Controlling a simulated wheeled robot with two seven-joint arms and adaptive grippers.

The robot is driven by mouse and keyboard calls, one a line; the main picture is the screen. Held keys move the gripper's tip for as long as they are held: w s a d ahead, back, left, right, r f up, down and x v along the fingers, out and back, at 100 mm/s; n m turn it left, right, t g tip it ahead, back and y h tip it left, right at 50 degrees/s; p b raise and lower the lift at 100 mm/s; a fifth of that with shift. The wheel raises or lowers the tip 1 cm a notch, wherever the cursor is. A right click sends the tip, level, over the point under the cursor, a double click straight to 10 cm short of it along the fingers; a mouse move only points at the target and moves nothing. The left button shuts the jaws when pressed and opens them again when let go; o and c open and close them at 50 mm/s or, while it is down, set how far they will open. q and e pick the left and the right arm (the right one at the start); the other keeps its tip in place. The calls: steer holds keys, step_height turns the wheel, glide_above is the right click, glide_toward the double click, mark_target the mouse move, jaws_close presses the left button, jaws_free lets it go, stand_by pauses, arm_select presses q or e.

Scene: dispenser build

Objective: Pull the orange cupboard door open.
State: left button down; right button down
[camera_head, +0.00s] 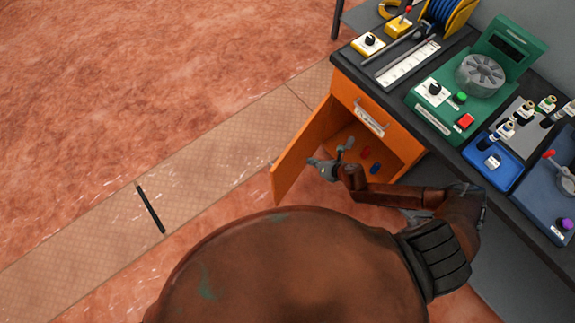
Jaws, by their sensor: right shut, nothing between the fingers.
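The orange cupboard door (301,149) stands well open, swung out to the left from the cupboard under the dark bench. Inside the orange cupboard (398,149) a small red piece (366,153) and a small blue piece (375,168) show. My right gripper (335,159) is in front of the opening, near the inner side of the door. Its fingers are shut with nothing between them. Whether it touches the door I cannot tell. My left gripper is not in view.
Above the cupboard is an orange drawer (376,113) with a handle. The bench top carries a green machine (455,105), a blue tray (484,174) and a white rack (408,65). A black bar (151,209) lies on the floor strip. The floor at left is clear.

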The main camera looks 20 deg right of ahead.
steer(key=s+a+r+n+g+y, duration=0.15)
steer(key=s+a+r+n, duration=0.25)
steer(key=s+r+n, duration=0.45)
steer(key=n+b, duration=0.1)
steer(key=b, duration=0.2)
glide_toward(282, 165)
steer(key=s+x, duration=0.1)
steer(key=x, duration=0.4)
steer(key=shift+w+a+f, duration=0.1)
steer(key=shift+w+a, duration=0.15)
steer(key=shift+w, duration=0.3)
steer(key=shift+w, duration=0.1)
